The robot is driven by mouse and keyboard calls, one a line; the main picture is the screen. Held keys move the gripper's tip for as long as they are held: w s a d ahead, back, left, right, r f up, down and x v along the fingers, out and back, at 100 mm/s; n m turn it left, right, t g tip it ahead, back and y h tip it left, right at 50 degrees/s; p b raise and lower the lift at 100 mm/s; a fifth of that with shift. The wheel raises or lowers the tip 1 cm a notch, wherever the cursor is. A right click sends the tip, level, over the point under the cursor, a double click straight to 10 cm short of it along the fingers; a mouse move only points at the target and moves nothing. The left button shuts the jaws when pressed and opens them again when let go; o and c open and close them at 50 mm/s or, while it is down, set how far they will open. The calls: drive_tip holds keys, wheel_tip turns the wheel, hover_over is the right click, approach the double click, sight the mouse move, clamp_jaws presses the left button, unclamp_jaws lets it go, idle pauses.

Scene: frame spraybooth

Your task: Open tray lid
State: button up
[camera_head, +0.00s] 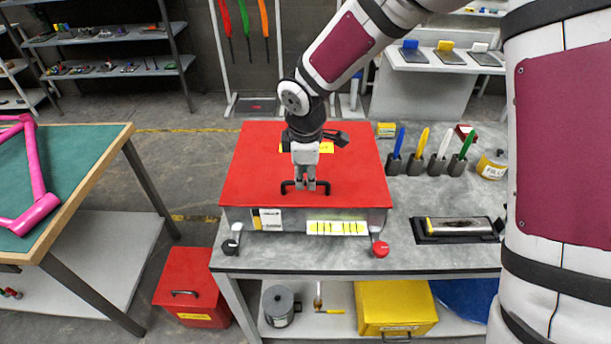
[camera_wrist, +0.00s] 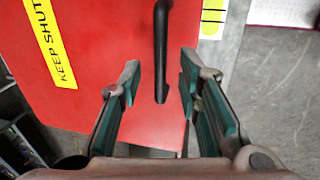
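The tray is a grey box with a flat red lid (camera_head: 250,165), standing on the grey bench. The lid lies flat and closed on the box front (camera_head: 290,222). A black handle (camera_head: 286,187) sits near the lid's front edge. My gripper (camera_head: 306,186) is above the handle, pointing down, its fingers covering the handle's middle. In the wrist view the handle (camera_wrist: 162,50) lies between my two fingers (camera_wrist: 160,85). The fingers are apart, with visible gaps to the handle on both sides. A yellow KEEP SHUT label (camera_wrist: 52,42) is on the lid.
Two latch-like parts, one with a black knob (camera_head: 230,247) and one with a red knob (camera_head: 380,249), are at the box's front corners. Colored tools in holders (camera_head: 418,165) and a small black tray (camera_head: 428,236) stand on the bench to the right.

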drive_tip(key=shift+w+f, duration=0.1)
drive_tip(key=shift+f, duration=0.65)
drive_tip(key=shift+c, duration=0.5)
clamp_jaws()
drive_tip(key=shift+r, duration=0.1)
